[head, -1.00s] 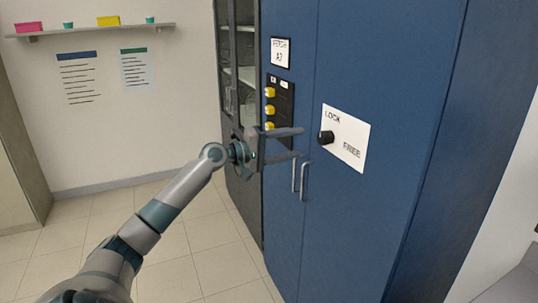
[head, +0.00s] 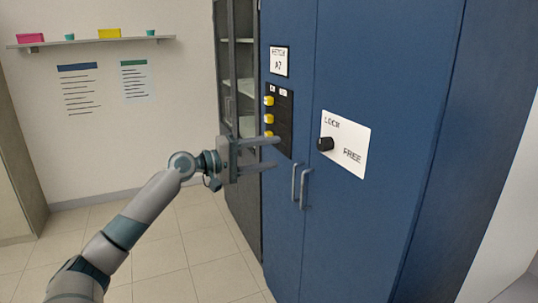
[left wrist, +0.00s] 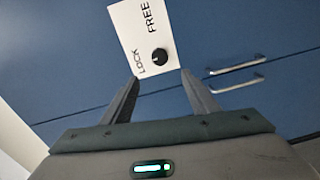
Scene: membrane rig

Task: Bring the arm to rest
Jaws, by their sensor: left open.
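My left gripper (head: 272,153) is open and empty in the head view, held in front of the blue cabinet (head: 365,240) and left of its handles. Its two fingers point right, with a clear gap between them. In the left wrist view the open fingers (left wrist: 160,92) point toward the cabinet door. A black knob (head: 325,144) sits on a white plate (head: 349,158) marked LOCK and FREE. The knob also shows in the left wrist view (left wrist: 159,55), beyond the fingertips and apart from them. My right gripper is not in view.
Two door handles (head: 304,188) stick out below the plate. A black panel with yellow switches (head: 279,118) is on the left door. A dark glass-fronted cabinet (head: 240,200) stands left of the blue one. The tiled floor (head: 160,265) at the left is clear.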

